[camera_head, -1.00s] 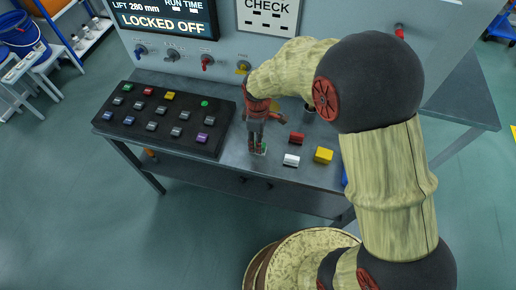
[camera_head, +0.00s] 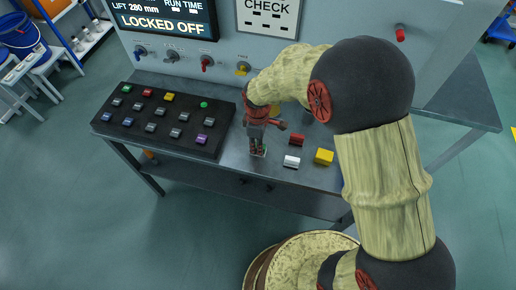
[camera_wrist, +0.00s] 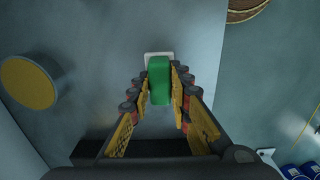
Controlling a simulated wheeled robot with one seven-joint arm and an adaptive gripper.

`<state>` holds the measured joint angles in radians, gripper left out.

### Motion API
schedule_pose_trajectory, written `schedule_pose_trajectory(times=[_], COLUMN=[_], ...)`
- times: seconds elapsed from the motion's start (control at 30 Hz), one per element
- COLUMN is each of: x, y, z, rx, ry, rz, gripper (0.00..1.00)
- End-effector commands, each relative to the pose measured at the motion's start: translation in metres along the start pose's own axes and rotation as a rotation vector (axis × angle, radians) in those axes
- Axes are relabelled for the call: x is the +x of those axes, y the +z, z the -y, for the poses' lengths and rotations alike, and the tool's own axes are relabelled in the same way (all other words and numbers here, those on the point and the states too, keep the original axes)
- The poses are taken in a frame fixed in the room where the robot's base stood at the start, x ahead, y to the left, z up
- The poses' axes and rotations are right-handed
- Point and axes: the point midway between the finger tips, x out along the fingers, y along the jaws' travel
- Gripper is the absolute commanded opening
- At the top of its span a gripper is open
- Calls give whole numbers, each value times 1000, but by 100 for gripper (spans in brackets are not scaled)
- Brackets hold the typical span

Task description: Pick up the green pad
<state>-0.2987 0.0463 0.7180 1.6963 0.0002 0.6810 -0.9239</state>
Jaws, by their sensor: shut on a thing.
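The green pad (camera_wrist: 159,80) is a small bright block in the wrist view, between the two fingers. My gripper (camera_wrist: 159,84) is shut on it from both sides. A pale square patch (camera_wrist: 158,54) shows behind the pad's far end; I cannot tell whether the pad touches it. In the head view my gripper (camera_head: 258,148) points down over the front part of the grey table (camera_head: 235,172), just right of the black button board. There the fingers mostly hide the pad, and only a trace of green shows.
The black button board (camera_head: 150,134) with coloured keys lies close on the left. A red block (camera_head: 297,139), a white block (camera_head: 292,161) and a yellow block (camera_head: 324,156) lie to the right. The upright panel (camera_head: 225,48) with knobs stands behind.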

Motion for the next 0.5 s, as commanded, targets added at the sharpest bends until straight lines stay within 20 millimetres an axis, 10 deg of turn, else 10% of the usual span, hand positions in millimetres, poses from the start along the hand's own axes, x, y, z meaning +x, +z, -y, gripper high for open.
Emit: schedule_pose_trajectory(times=[0.5], x=[-2], y=[0], z=[0], rx=[0], ry=[0], rz=[0], gripper=[0])
